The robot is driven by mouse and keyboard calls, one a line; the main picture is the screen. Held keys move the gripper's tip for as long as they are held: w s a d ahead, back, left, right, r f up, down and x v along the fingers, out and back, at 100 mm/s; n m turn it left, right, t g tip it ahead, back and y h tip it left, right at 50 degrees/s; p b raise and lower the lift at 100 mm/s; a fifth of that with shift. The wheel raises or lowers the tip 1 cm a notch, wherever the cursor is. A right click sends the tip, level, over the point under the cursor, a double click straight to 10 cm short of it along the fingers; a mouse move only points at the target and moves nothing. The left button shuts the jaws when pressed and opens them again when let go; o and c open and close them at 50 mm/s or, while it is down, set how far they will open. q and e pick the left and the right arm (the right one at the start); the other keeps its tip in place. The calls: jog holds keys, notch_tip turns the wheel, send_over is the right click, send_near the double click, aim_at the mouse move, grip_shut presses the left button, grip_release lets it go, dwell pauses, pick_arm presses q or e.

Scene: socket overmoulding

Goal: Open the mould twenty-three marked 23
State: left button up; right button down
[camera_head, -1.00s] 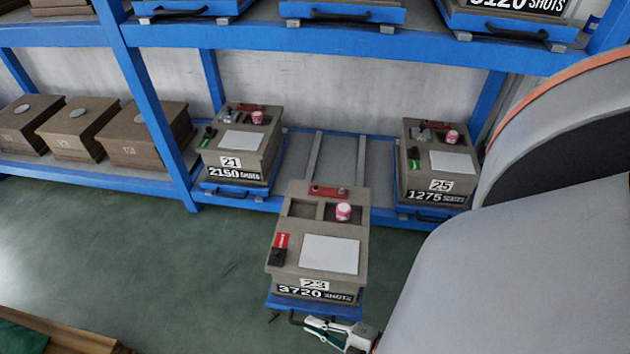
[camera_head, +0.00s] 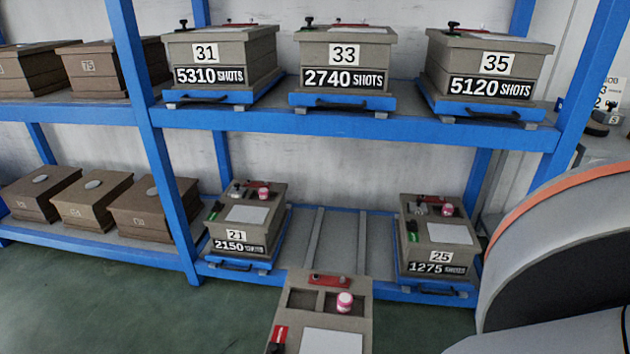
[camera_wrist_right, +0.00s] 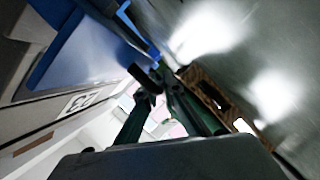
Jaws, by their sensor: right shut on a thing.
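Mould 23 (camera_head: 318,312) is a grey-brown box at the bottom of the head view, in front of the lower shelf between moulds 21 and 25. Its top carries a red strip (camera_head: 329,280), a pink-and-white round piece (camera_head: 345,302) and a pale plate (camera_head: 332,343). Its front is cut off by the frame; its 23 label (camera_wrist_right: 78,103) shows in the right wrist view. There my right gripper (camera_wrist_right: 152,88), with green fingers, is shut on a dark handle (camera_wrist_right: 146,78) by the blue tray (camera_wrist_right: 85,50). My left gripper is not in view.
Mould 21 (camera_head: 247,222) and mould 25 (camera_head: 437,238) stand on the lower shelf. Moulds 31, 33 (camera_head: 345,52) and 35 stand on the upper shelf. Brown boxes (camera_head: 93,200) sit at the left. Green floor (camera_head: 110,295) is clear at the lower left.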

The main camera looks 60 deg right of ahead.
jog(key=shift+s, duration=0.1)
jog(key=c, duration=2.4)
grip_release()
jog(key=shift+c, duration=0.2)
jog(key=v, duration=1.2)
